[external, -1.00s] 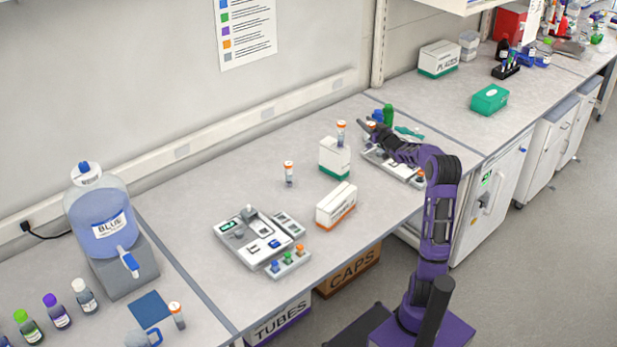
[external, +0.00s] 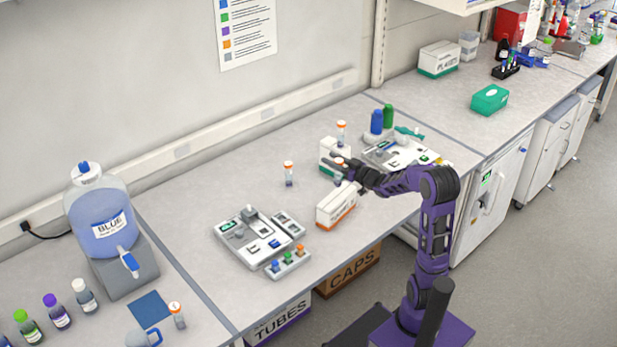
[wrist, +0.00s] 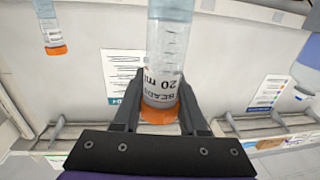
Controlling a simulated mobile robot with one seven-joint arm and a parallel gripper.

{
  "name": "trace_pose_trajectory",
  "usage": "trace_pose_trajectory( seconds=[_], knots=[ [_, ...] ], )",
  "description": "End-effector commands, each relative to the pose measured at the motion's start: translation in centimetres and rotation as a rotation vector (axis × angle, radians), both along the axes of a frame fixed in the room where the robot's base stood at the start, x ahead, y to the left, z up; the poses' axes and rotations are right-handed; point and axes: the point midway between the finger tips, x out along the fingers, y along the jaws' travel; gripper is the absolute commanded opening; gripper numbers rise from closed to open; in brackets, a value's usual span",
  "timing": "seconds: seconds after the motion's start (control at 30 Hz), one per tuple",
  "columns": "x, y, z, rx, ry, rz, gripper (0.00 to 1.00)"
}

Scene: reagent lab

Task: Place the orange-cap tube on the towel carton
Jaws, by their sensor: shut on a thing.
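My gripper (external: 341,170) is shut on an orange-cap tube (wrist: 170,72), with the fingers around it near its cap. In the external view it is in front of a white carton with a green stripe (external: 331,150) and above a white carton with an orange stripe (external: 335,208); the held tube is partly hidden there. I cannot read which carton is the towel carton. A second orange-cap tube (external: 341,133) stands on the green-striped carton. A third (external: 289,174) stands on the bench to the left. One other orange-cap tube shows in the wrist view (wrist: 49,28).
A grey device (external: 252,238) and a small rack of coloured caps (external: 287,264) lie left of the cartons. Another device (external: 398,155), with blue and green bottles (external: 388,117) behind it, is to the right.

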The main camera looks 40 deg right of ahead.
Motion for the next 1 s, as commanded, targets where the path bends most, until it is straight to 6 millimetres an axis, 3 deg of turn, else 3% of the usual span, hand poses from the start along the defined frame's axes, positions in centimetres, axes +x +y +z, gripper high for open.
trace_pose_trajectory(
  seconds=[0.4,0.77,0.8,0.97,1.0],
  knots=[
    [0.0,0.0,-4.7,0.001,0.002,0.0,0.0],
    [0.0,0.0,-5.1,-0.002,0.0,0.0,0.0],
    [0.0,0.0,-5.1,-0.002,-0.001,0.0,0.43],
    [0.0,0.0,-4.9,-0.002,0.0,0.0,0.72],
    [0.0,0.0,-4.9,-0.002,0.0,0.0,0.72]
  ],
)
